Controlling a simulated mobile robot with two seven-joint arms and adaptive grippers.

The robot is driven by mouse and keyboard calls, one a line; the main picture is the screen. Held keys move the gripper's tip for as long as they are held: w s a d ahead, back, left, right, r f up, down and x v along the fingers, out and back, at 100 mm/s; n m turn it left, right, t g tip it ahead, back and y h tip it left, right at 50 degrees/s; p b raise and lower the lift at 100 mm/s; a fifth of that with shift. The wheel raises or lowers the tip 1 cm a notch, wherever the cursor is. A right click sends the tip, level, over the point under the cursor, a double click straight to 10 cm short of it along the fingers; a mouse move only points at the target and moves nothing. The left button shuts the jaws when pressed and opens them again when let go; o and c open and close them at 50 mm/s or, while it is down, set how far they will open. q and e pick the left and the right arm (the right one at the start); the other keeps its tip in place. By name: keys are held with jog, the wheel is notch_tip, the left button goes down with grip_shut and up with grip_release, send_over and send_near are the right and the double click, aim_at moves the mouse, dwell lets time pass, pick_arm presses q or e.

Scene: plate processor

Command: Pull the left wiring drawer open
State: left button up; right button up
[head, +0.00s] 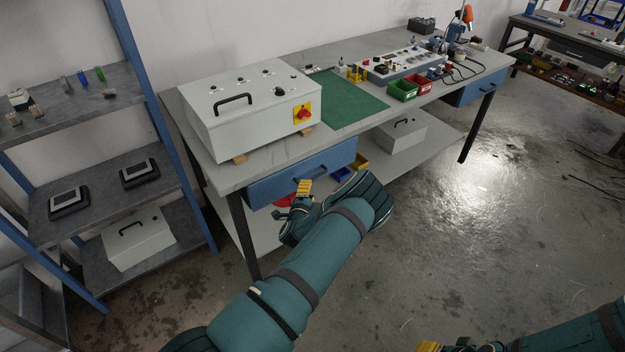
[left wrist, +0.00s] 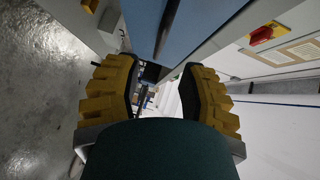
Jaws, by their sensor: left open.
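The left wiring drawer (head: 270,187) is a blue drawer under the left end of the grey workbench, its front close below the tabletop edge.
A white control box (head: 240,125) with a red switch stands on the workbench (head: 345,132) above the drawer. A second blue drawer (head: 478,88) is at the bench's far right. A shelf rack (head: 110,165) stands at the left. The floor right of my left arm is clear.

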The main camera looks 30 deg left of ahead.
aim_at(311, 179)
pick_arm(q)
jog(key=b+x, duration=0.1)
jog(key=x, duration=0.7)
grip_shut()
jog(key=shift+d, duration=0.1)
